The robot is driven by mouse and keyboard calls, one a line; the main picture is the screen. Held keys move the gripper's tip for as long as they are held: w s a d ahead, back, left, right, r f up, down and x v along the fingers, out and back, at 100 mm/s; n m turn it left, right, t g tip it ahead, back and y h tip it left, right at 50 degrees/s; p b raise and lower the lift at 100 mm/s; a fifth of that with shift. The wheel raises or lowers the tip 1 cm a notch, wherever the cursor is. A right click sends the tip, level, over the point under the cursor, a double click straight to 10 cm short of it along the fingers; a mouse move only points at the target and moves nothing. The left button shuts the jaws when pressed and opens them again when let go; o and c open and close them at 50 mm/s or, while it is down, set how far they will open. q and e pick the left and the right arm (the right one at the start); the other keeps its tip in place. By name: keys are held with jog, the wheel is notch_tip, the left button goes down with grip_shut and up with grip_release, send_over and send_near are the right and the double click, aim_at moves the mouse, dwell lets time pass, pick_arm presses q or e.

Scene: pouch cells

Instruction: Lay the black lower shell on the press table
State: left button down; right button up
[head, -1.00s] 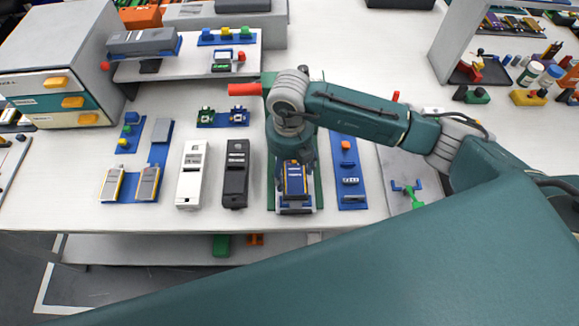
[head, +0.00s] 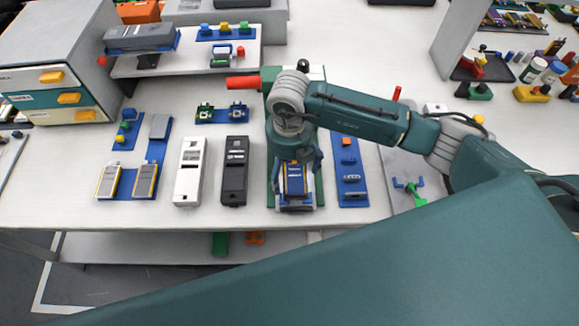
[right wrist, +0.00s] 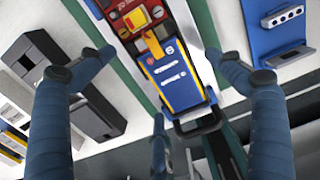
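The black shell (head: 235,170) lies on the white bench, just right of a white shell (head: 190,170). In the right wrist view its dark body (right wrist: 97,112) shows at the left, partly behind a finger. The green press table (head: 319,185) stands right of the black shell, mostly under my right arm. My right gripper (head: 295,163) is over the press table, fingers spread and empty. In the right wrist view, the fingers (right wrist: 160,55) stand apart around a blue, yellow-edged unit (right wrist: 172,75) on the press, with a red part behind it. My left gripper is out of view.
A blue fixture (head: 350,185) stands close right of the press. Blue trays with two grey cells (head: 145,180) lie at the left. A red handle (head: 243,82) sticks out left from the press. Drawers (head: 60,90) stand at the far left.

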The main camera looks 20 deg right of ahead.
jog(key=shift+r, duration=0.1)
notch_tip(320, 180, up, 12)
dwell(0.5)
dwell(0.8)
